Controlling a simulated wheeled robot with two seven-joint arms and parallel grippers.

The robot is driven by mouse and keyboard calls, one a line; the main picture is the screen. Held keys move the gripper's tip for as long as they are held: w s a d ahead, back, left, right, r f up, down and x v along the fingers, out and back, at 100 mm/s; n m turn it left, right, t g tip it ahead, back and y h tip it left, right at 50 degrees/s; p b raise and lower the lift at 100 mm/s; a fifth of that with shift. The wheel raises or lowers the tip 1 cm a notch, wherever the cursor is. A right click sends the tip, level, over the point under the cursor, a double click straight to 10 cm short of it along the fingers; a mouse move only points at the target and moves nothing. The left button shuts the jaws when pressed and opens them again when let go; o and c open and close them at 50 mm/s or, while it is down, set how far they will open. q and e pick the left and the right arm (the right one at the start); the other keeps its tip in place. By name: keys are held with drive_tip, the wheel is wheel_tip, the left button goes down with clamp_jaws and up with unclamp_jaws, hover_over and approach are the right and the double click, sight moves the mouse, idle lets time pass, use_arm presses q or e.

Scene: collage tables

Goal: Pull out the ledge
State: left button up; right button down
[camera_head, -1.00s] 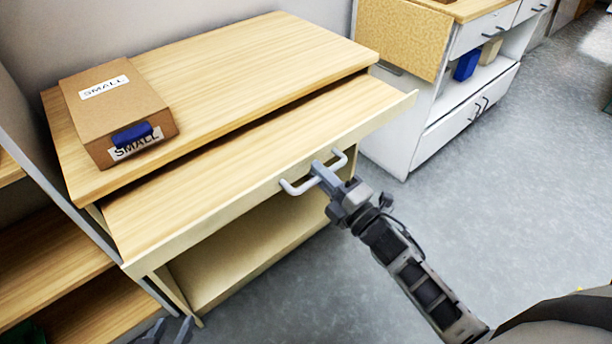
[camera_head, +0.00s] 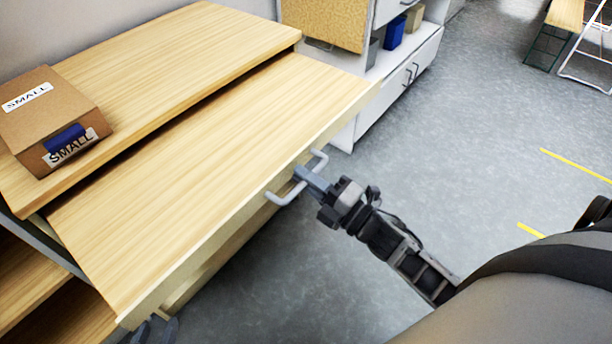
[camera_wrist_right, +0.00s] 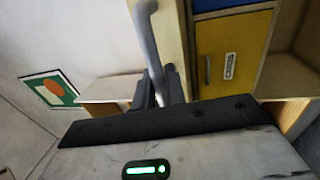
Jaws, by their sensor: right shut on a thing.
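The ledge (camera_head: 215,150) is a light wood pull-out board. It sticks out well from under the fixed table top (camera_head: 170,62). A grey bar handle (camera_head: 280,200) is on its front edge. My right gripper (camera_head: 305,178) is shut on the handle, at the middle of its bar. In the right wrist view the handle (camera_wrist_right: 148,35) runs down between the fingers (camera_wrist_right: 160,88). My left gripper (camera_head: 155,330) shows only in part at the bottom edge, below the ledge's near corner. Its finger tips look apart, with nothing seen between them.
A brown box (camera_head: 50,118) marked SMALL, with a blue part on its front, sits on the table top at left. A white cabinet (camera_head: 350,128) stands beyond the ledge's far end. Wooden shelves (camera_head: 30,285) are at lower left. The grey floor (camera_head: 450,150) at right is open.

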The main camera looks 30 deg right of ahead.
drive_tip(key=c, duration=1.5)
unclamp_jaws()
drive_tip(key=shift+c, duration=0.2)
drive_tip(key=shift+s+d, duration=0.1)
drive_tip(key=b+v, duration=0.2)
drive_tip(key=v, duration=1.3)
drive_tip(key=shift+s, duration=0.4)
drive_tip(key=shift+w, duration=0.1)
drive_tip(key=a+f+m+g+h, duration=0.2)
drive_tip(key=a+m, duration=0.4)
drive_tip(key=m, duration=0.4)
drive_tip(key=w+a+f+m+g+h, duration=0.1)
drive_tip(key=a+m+g, duration=0.4)
drive_tip(key=m, duration=0.5)
drive_tip(key=shift+w+a+f+m+g+h+p, duration=0.3)
drive_tip(key=shift+a+f+m+h+p, duration=0.25)
drive_tip(key=shift+a+h, duration=0.5)
